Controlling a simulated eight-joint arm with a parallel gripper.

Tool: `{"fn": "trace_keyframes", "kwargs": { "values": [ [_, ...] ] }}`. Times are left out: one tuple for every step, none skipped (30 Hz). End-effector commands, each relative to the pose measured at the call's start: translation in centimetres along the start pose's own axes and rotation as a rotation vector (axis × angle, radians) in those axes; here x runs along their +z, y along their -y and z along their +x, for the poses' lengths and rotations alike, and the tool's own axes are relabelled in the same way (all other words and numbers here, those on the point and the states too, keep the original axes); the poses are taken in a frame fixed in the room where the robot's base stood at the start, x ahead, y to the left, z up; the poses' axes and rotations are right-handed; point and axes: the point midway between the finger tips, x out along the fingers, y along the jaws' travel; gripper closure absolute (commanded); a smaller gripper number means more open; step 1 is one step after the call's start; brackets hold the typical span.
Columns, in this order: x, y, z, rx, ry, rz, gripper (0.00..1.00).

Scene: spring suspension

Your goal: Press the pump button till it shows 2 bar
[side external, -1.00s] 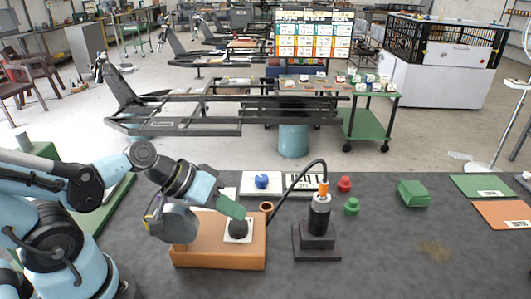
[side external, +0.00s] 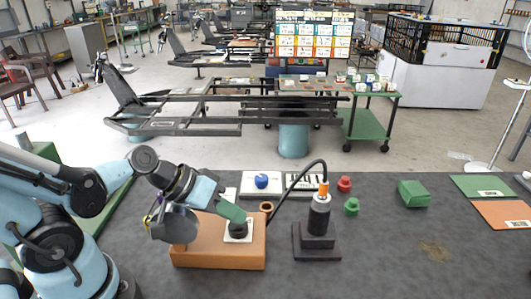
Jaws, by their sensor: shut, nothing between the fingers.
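An orange pump box (side external: 220,255) lies on the dark table. A white plate (side external: 248,237) with a dark round button (side external: 237,231) is on its top. My gripper (side external: 238,220) has green fingers that are shut and empty. Their tips are at the button, pointing down onto it and hiding part of its top. I cannot tell how far the button is pushed in. A white display panel (side external: 303,183) with dark marks stands behind, partly crossed by a black hose; its reading is not legible.
A black cylinder with an orange top (side external: 320,212) stands on a dark stepped base (side external: 316,243), right of the box. A blue knob (side external: 262,181), a red piece (side external: 344,184) and green pieces (side external: 352,206) (side external: 413,194) are nearby. The table's front right is clear.

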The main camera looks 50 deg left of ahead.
Motion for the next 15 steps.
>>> {"fn": "trace_keyframes", "kwargs": {
  "values": [
    [0.01, 0.03, 0.05, 0.0, 0.0, 0.0, 1.0],
    [0.02, 0.05, 0.08, 0.0, 0.0, 0.0, 1.0],
    [0.03, 0.07, 0.12, 0.0, 0.0, 0.0, 1.0],
    [0.05, 0.09, 0.14, 0.0, 0.0, 0.0, 1.0],
    [0.06, 0.11, 0.17, 0.0, 0.0, 0.0, 1.0],
    [0.09, 0.14, 0.2, 0.0, 0.0, 0.0, 1.0],
    [0.11, 0.16, 0.22, 0.0, 0.0, 0.001, 1.0],
    [0.12, 0.18, 0.25, -0.001, -0.001, 0.001, 1.0],
    [0.13, 0.22, 0.28, -0.001, -0.001, 0.002, 1.0],
    [0.14, 0.25, 0.31, -0.002, -0.002, 0.004, 1.0],
    [0.14, 0.28, 0.34, -0.002, -0.003, 0.005, 1.0],
    [0.15, 0.32, 0.37, -0.003, -0.004, 0.006, 1.0],
    [0.17, 0.35, 0.39, -0.004, -0.005, 0.008, 1.0],
    [0.2, 0.38, 0.41, -0.005, -0.005, 0.009, 1.0],
    [0.24, 0.43, 0.45, -0.006, -0.005, 0.01, 1.0]
  ]
}}
